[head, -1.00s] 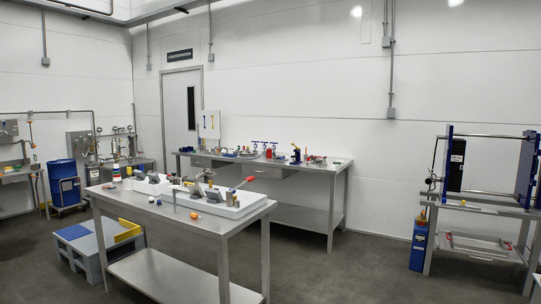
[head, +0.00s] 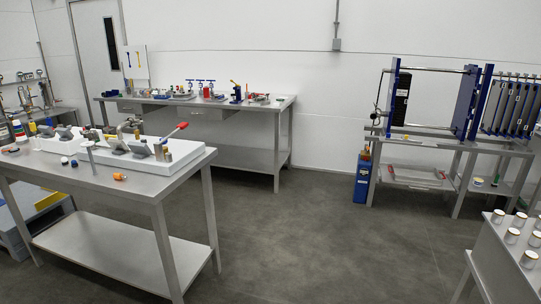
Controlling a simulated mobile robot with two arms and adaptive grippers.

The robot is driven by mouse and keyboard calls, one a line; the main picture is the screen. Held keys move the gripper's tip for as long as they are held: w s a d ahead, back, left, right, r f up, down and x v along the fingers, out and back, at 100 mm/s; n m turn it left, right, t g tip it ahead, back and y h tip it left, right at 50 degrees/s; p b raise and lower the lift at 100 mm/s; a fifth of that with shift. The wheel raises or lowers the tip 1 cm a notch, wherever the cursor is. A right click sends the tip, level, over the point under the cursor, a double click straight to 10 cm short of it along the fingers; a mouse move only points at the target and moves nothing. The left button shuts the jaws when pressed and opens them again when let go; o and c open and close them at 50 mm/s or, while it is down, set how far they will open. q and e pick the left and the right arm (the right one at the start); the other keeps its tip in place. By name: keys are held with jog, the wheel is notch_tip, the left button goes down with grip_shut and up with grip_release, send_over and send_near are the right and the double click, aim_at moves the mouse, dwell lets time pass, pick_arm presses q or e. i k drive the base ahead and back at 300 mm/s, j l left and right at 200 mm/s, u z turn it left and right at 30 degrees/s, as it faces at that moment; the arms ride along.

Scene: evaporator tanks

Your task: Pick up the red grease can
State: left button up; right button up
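A small red object (head: 207,92) stands upright among other items on the long steel bench (head: 262,110) against the back wall. It may be the red grease can, but it is too small to tell. Neither of my grippers is in view.
A blue canister (head: 362,180) stands by a plate-frame rack (head: 465,100). A grey stand with several jars (head: 490,270) is at lower right. Central floor is open.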

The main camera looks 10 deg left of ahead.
aim_at(206, 93)
jog(key=i+z, duration=0.1)
jog(key=i, duration=0.5)
jog(key=i+z, duration=0.15)
jog(key=i, duration=0.4)
jog(key=i+j+z, duration=0.1)
jog(key=i, duration=0.5)
jog(key=i+u, duration=0.1)
jog(key=i, duration=0.75)
jog(key=i+l, duration=0.1)
jog(key=i, duration=0.75)
jog(key=i+j+u, duration=0.15)
jog(key=i+u, duration=0.2)
jog(key=i, duration=0.25)
jog(key=i+u, duration=0.4)
jog(key=i, duration=0.25)
jog(key=i+l+u, duration=0.35)
jog(key=i, duration=0.25)
jog(key=i+j+u, duration=0.25)
jog(key=i+u, duration=0.2)
jog(key=i, duration=0.3)
jog(key=i+u, duration=0.4)
jog(key=i, duration=0.35)
